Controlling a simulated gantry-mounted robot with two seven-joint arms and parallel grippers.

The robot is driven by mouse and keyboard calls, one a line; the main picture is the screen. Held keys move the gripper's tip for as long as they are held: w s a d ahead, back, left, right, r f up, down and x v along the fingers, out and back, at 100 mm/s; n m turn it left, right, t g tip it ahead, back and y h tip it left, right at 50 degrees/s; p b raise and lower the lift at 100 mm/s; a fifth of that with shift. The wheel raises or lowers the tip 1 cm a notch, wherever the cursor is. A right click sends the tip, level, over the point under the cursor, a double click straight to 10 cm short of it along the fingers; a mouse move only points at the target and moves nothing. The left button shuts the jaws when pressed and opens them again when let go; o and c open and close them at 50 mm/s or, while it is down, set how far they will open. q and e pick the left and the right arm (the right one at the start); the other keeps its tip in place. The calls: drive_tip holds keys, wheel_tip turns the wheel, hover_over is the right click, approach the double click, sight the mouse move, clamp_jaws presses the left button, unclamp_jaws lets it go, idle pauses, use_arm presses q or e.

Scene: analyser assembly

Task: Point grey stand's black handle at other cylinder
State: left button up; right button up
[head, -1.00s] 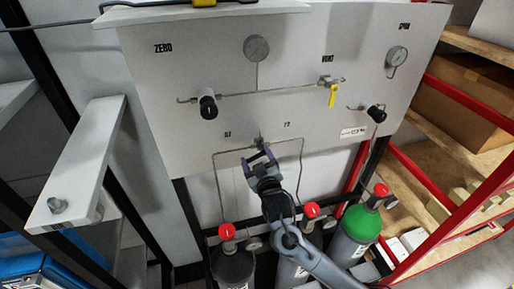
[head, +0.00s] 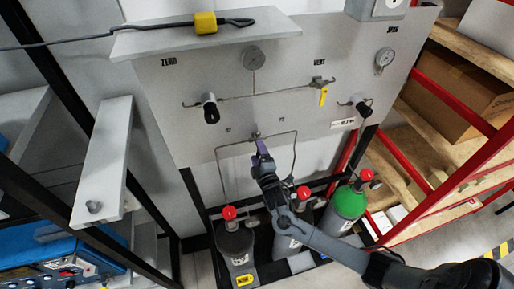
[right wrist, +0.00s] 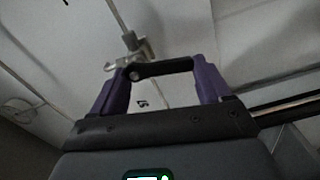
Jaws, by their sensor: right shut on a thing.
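The grey stand's panel (head: 185,130) carries a small valve (head: 256,135) low in its middle, where thin pipes meet. In the right wrist view, the black handle (right wrist: 165,68) lies between the purple fingertips of my right gripper (right wrist: 162,75), which is shut on it. The metal valve body (right wrist: 131,54) sits just beyond the handle's left end. In the head view my right gripper (head: 262,152) reaches up to this valve and hides the handle. Below stand a dark cylinder (head: 235,243) at left, a grey one (head: 287,243) mid, and a green-topped one (head: 347,203) right. My left gripper is not in view.
Two black knobs (head: 211,112) (head: 362,107), a yellow-handled valve (head: 322,96) and gauges (head: 253,57) are on the panel. A shelf (head: 150,40) juts out above. A red-framed rack (head: 470,150) with a cardboard box (head: 455,95) stands right.

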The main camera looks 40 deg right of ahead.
drive_tip(key=shift+s+d+r+n+p, duration=0.25)
drive_tip(key=shift+d+n+p, duration=0.35)
drive_tip(key=shift+n+p, duration=2)
drive_tip(key=shift+s+d+r+n+p, duration=0.3)
drive_tip(key=shift+d+n+p, duration=0.5)
drive_tip(key=shift+n, duration=3.4)
drive_tip(key=shift+s+d+r+n+p, duration=0.3)
drive_tip(key=shift+n+p, duration=1.7)
drive_tip(key=shift+n, duration=1.4)
drive_tip(key=shift+f, duration=0.1)
drive_tip(key=o, duration=1)
